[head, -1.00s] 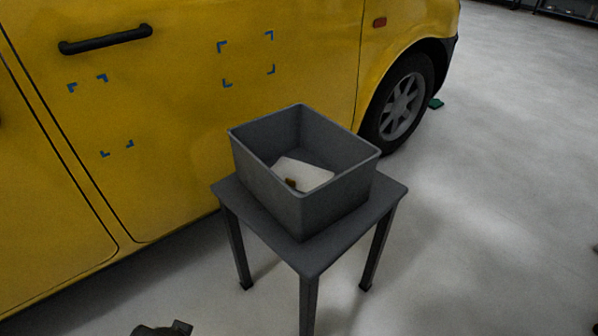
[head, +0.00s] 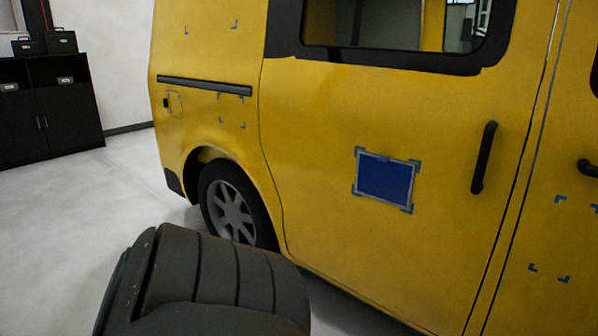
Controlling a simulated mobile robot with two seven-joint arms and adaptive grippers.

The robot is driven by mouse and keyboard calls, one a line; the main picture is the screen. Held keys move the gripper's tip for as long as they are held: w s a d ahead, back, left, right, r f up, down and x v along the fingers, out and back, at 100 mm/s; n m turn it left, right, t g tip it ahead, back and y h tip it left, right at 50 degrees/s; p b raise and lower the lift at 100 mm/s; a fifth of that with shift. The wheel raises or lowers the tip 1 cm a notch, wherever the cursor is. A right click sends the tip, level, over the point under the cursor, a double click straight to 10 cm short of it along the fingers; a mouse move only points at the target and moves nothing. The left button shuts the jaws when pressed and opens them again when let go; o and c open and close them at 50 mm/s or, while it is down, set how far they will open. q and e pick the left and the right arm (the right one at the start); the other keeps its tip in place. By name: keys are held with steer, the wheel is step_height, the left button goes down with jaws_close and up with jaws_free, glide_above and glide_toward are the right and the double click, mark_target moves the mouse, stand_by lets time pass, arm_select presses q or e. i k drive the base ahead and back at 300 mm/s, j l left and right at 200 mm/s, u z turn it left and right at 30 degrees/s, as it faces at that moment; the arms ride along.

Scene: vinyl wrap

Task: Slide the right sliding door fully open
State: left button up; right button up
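The yellow sliding door (head: 340,115) fills the middle of the head view, with a dark window in its upper part. It looks closed: its front edge lies along a narrow seam with the front door. A vertical black handle (head: 484,157) stands near that front edge. A black horizontal rail (head: 204,86) runs along the van's rear side panel, behind the door. A blue rectangular patch (head: 385,179) sits on the door within corner marks. Neither of my grippers shows. A dark grey rounded link, apparently my own arm, covers the bottom left.
The rear wheel (head: 232,212) is below the rail, partly hidden by the dark link. The front door (head: 565,225) is at the right edge. Black cabinets (head: 48,122) stand at the far left, with clear floor (head: 80,215) between them and the van.

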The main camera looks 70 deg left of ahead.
mark_target(466, 118)
steer(key=u, duration=2)
